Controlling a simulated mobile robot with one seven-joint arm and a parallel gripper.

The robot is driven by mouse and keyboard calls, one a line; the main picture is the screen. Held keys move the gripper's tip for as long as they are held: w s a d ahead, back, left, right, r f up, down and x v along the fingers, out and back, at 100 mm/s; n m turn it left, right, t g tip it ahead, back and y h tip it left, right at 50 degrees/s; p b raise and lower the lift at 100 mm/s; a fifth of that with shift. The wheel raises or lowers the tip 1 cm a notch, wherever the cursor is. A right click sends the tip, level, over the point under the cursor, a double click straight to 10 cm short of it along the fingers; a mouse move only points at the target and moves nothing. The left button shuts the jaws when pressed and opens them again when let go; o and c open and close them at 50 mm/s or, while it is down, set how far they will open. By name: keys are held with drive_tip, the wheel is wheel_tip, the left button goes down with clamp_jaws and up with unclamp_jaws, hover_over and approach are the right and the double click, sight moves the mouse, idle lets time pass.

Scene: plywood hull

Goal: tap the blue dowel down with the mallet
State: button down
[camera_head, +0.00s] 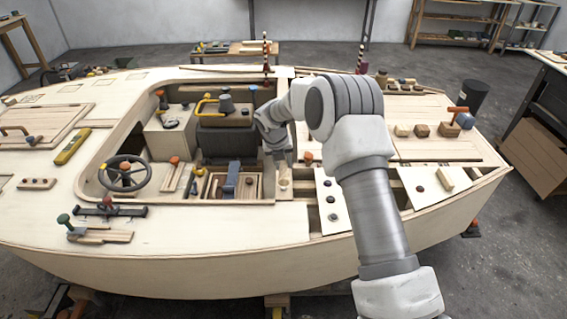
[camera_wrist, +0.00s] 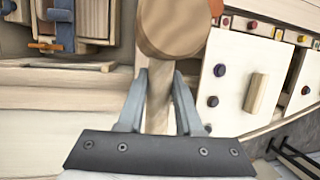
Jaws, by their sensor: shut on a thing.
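My gripper (camera_wrist: 157,82) is shut on the handle of a wooden mallet (camera_wrist: 175,28). The round brown mallet head fills the top middle of the wrist view, beyond the fingertips. In the head view my gripper (camera_head: 281,158) is over the inner edge of the deck, left of a pale panel with dark pegs; the mallet is hard to make out there.
Several coloured pegs line the edge beyond. In the head view a wooden tray (camera_head: 213,187) with a blue item lies left of my gripper, near the steering wheel (camera_head: 125,173).

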drive_tip(key=shift+r, duration=0.15)
wheel_tip(320, 180, down, 6)
drive_tip(key=b, duration=0.2)
drive_tip(key=shift+b, duration=0.35)
drive_tip(key=shift+r+p, duration=0.5)
drive_tip(key=shift+r, duration=0.25)
wheel_tip(320, 180, up, 5)
drive_tip(key=p, duration=0.3)
drive_tip(key=shift+f+p, duration=0.2)
drive_tip(key=shift+p, duration=0.15)
drive_tip(key=shift+f, duration=0.1)
